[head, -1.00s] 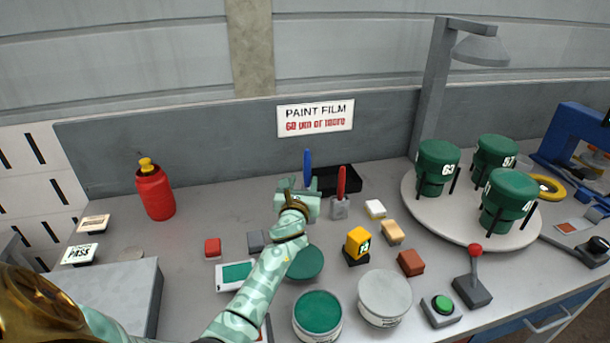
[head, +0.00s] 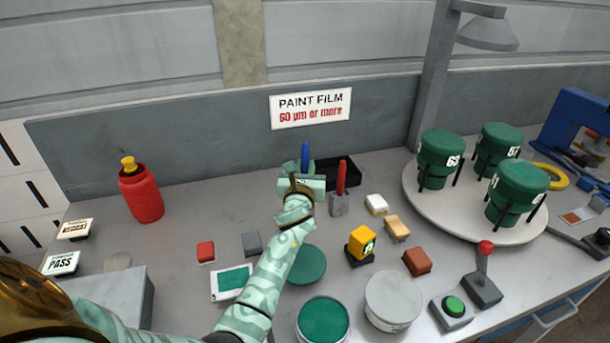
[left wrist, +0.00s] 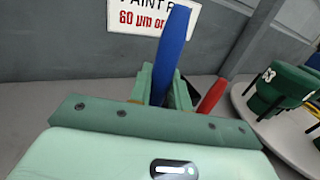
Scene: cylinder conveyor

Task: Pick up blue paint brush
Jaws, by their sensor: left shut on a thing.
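The blue paint brush (head: 305,154) stands upright near the back of the bench; only its blue handle shows. My left gripper (head: 305,171) is at the handle. In the left wrist view the blue handle (left wrist: 170,60) rises between the two fingers of my left gripper (left wrist: 167,85), which are shut on it. The lower end of the brush is hidden behind the gripper. My right gripper is in neither view.
A red-handled tool (head: 341,178) in a grey holder (head: 339,205) stands just right of my gripper. A black tray (head: 338,171) lies behind. Paint cans (head: 323,319), small blocks and a round platform (head: 430,217) with green pots fill the right side.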

